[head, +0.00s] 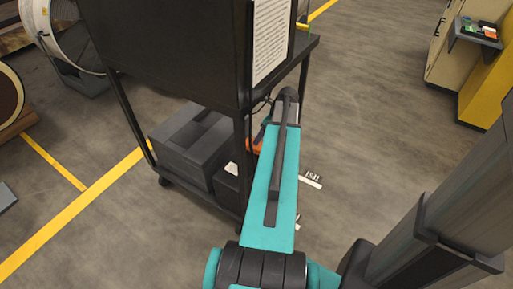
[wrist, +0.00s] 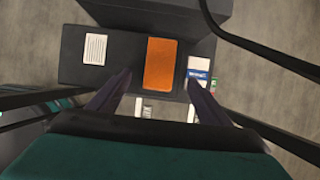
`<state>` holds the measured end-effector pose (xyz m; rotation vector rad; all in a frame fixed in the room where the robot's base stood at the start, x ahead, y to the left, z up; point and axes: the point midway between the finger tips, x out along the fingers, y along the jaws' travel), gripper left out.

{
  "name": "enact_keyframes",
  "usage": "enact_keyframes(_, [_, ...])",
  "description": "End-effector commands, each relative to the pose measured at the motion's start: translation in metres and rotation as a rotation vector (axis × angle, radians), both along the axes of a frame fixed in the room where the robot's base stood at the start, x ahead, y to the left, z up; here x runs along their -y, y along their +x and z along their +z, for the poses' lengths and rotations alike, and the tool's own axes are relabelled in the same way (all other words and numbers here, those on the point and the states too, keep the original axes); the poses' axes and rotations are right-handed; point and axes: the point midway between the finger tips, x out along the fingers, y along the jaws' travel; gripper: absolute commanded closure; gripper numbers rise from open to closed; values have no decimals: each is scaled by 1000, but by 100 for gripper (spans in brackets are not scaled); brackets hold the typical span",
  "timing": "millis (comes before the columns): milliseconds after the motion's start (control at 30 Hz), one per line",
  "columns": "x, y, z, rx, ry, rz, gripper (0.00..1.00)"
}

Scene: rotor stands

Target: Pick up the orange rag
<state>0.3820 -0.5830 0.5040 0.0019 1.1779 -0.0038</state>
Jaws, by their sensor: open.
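The orange rag (wrist: 160,62) lies flat as a small rectangle on a dark surface (wrist: 122,52) in the wrist view. My gripper (wrist: 159,80) is open and empty, its two dark fingers spread to either side of the rag's near end. I cannot tell the height between the fingertips and the rag. In the head view an orange patch (head: 256,143) shows beside my teal arm, partly hidden by it; I cannot tell for sure that it is the rag. My gripper is not clearly visible there.
A white card (wrist: 95,48) lies left of the rag, and a blue-and-white packet (wrist: 198,70) lies close to its right. A dark cart with posts (head: 240,165) stands beside my arm, with grey boxes (head: 190,140) on its lower shelf. Open floor (head: 365,110) lies to the right.

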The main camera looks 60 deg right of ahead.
Motion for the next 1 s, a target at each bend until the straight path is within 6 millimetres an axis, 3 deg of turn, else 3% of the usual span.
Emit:
enact_keyframes(200, [1,10,-27,0,1,-1,28])
enact_keyframes(733, [0,13,-34,0,1,-2,28])
enact_keyframes(1000, [1,23,-58,-1,1,-1,28])
